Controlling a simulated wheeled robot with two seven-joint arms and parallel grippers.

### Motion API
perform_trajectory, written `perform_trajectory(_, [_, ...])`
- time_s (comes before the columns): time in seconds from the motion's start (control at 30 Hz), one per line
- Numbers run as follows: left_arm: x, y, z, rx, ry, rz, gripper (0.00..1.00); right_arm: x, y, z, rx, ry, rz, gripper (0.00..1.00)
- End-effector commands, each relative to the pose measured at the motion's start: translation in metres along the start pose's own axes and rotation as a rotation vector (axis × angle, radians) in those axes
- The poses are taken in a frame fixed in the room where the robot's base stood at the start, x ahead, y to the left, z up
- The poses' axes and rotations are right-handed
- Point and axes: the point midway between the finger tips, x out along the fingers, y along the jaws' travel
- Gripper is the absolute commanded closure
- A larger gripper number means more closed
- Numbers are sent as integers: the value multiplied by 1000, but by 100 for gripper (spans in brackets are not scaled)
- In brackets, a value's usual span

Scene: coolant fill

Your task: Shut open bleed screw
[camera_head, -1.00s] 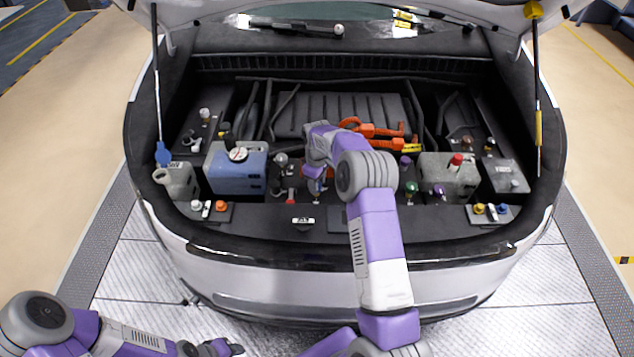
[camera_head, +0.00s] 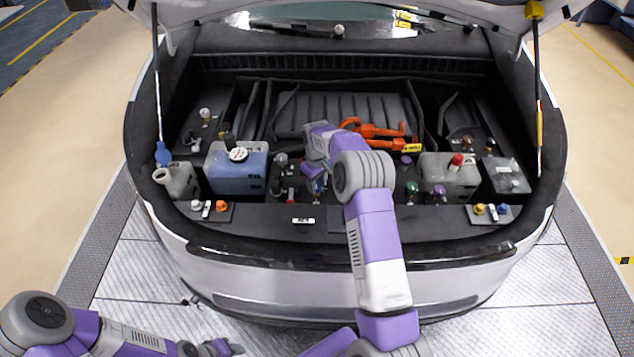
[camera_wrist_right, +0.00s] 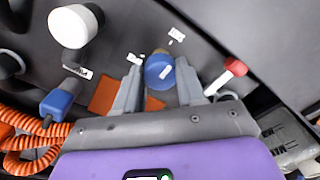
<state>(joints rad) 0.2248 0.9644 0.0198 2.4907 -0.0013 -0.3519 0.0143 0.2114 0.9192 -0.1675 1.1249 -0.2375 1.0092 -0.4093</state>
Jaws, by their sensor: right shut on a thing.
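In the right wrist view a round blue cap (camera_wrist_right: 159,72) with a white mark sits between the two grey fingers of my right gripper (camera_wrist_right: 158,86). It looks like the bleed screw, and the gripper is shut on it. In the head view my right gripper (camera_head: 316,186) reaches down into the middle of the engine bay, and its own arm partly hides the spot. My left gripper (camera_head: 220,348) is low at the left, in front of the car and away from the bay; its fingers are too small to judge.
A red-topped part (camera_wrist_right: 235,68) stands close right of the fingers, and a white knob (camera_wrist_right: 70,26) to the left. A blue coolant tank (camera_head: 236,175) stands left of my right arm, a grey reservoir (camera_head: 445,178) to the right. Orange cables (camera_head: 375,131) run behind.

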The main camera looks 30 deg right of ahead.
Motion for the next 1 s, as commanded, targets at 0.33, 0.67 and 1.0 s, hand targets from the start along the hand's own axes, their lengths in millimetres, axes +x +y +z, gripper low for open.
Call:
perform_trajectory(0.33, [0, 0, 0, 0, 0, 0, 57, 0, 0, 0, 1, 1, 0, 36])
perform_trajectory(0.67, [-2, 1, 0, 0, 0, 0, 57, -15, 0, -1, 0, 3, 1, 36])
perform_trajectory(1.0, [-6, 2, 0, 0, 0, 0, 57, -68, 0, -1, 0, 4, 1, 36])
